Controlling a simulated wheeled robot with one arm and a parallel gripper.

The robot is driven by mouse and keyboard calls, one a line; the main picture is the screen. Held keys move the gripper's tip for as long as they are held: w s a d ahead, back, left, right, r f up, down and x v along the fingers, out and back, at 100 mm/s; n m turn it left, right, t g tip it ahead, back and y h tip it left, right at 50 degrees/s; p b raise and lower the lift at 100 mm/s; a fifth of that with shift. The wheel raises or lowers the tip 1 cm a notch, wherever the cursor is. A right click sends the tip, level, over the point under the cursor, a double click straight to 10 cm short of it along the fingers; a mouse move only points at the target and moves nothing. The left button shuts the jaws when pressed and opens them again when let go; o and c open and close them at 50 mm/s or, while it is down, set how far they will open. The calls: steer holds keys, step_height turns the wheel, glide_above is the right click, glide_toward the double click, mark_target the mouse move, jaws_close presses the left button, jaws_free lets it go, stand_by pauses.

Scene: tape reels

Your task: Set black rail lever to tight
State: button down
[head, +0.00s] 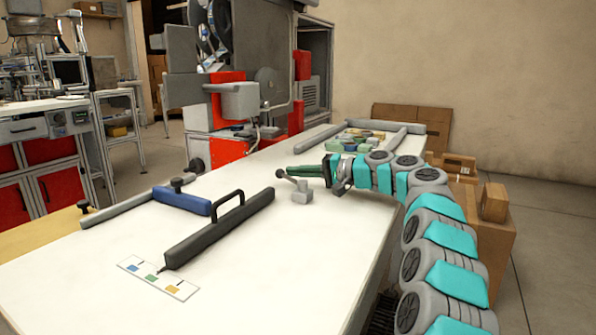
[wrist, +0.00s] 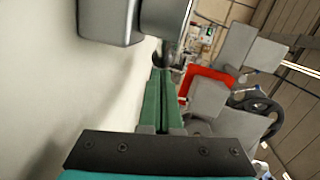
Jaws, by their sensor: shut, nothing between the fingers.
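The black rail (head: 222,228) lies diagonally on the white table, with a loop handle on top. A thin pointer at its near end reaches the edge of a white card (head: 182,291) with blue, green and yellow patches. Beyond its far end stands a small grey lever (head: 300,186) on a block, its arm ending in a round dark knob (head: 281,173). My gripper (head: 291,172) has green fingers, shut and empty, just behind the lever near the knob. In the wrist view the shut fingers (wrist: 160,85) point at the knob (wrist: 165,54), beside the large grey lever body (wrist: 112,20); contact cannot be told.
A blue block (head: 182,201) and a grey rail (head: 125,207) with dark knobs lie left of the black rail. Coloured pieces (head: 360,139) and grey bars lie at the table's far end. A red and grey machine (head: 232,100) stands behind. The table's near right is bare.

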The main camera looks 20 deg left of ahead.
mark_target(284, 174)
steer(key=shift+s+a+r, duration=0.1)
steer(key=shift+s+a, duration=0.05)
steer(key=shift+a, duration=0.05)
steer(key=shift+s+a+p, duration=0.25)
steer(key=shift+a+p, duration=0.15)
steer(key=shift+a, duration=0.15)
steer(key=shift+s+a+g, duration=0.1)
steer(key=shift+a+g, duration=0.05)
steer(key=shift+g, duration=0.25)
steer(key=shift+s+a+n+g+p, duration=0.1)
steer(key=shift+n+g+p, duration=0.2)
steer(key=shift+n, duration=0.2)
steer(key=shift+s+a+g, duration=0.1)
steer(key=shift+s+g, duration=0.05)
steer(key=shift+g, duration=0.25)
steer(key=shift+s+a+n, duration=0.2)
steer(key=shift+n, duration=0.1)
steer(key=shift+s+a+p, duration=0.2)
steer(key=shift+s+p, duration=0.1)
steer(key=shift+p, duration=0.1)
steer(key=shift+d, duration=0.1)
